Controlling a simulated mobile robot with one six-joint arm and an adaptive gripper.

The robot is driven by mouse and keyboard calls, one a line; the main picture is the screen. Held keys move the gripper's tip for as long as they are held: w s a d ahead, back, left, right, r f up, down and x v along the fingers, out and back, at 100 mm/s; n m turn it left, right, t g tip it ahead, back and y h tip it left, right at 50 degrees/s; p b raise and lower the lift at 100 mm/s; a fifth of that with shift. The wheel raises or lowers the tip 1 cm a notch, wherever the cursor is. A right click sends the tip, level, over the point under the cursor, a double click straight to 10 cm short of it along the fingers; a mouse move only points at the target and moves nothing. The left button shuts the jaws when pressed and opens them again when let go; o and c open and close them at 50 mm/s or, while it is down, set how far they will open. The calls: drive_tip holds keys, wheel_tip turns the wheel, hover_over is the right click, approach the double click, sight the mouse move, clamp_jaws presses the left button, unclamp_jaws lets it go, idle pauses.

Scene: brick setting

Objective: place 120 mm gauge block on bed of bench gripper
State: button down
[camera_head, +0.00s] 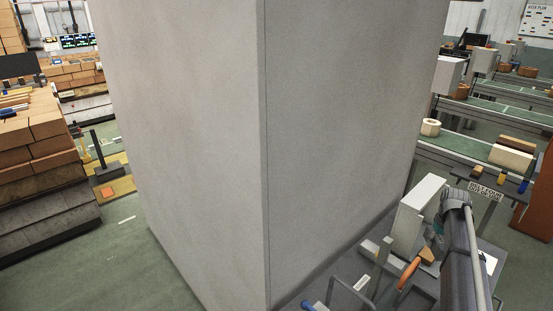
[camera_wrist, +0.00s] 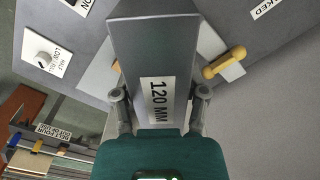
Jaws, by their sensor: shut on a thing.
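The 120 mm gauge block (camera_wrist: 150,45) is a grey block with a white "120 MM" label, large in the wrist view. My gripper (camera_wrist: 160,92) is shut on it, one finger on each side. Past the block, a light grey plate (camera_wrist: 100,76) shows on both sides, with a yellow-orange rounded bar (camera_wrist: 224,62) at its right. This may be part of the bench gripper; the block hides its middle. I cannot tell whether block and plate touch. In the head view, my arm reaches down at the lower right, beside a tall light grey block shape (camera_head: 410,218).
A wide grey pillar (camera_head: 260,130) fills the middle of the head view, close to the bench. A white knob label (camera_wrist: 45,57) lies at the left of the wrist view. Brick stacks (camera_head: 40,135) stand far left.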

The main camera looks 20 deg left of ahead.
sight(439, 238)
wheel_tip(439, 238, up, 6)
drive_tip(key=p, duration=0.5)
drive_tip(key=shift+r, duration=0.25)
drive_tip(key=shift+s, duration=0.15)
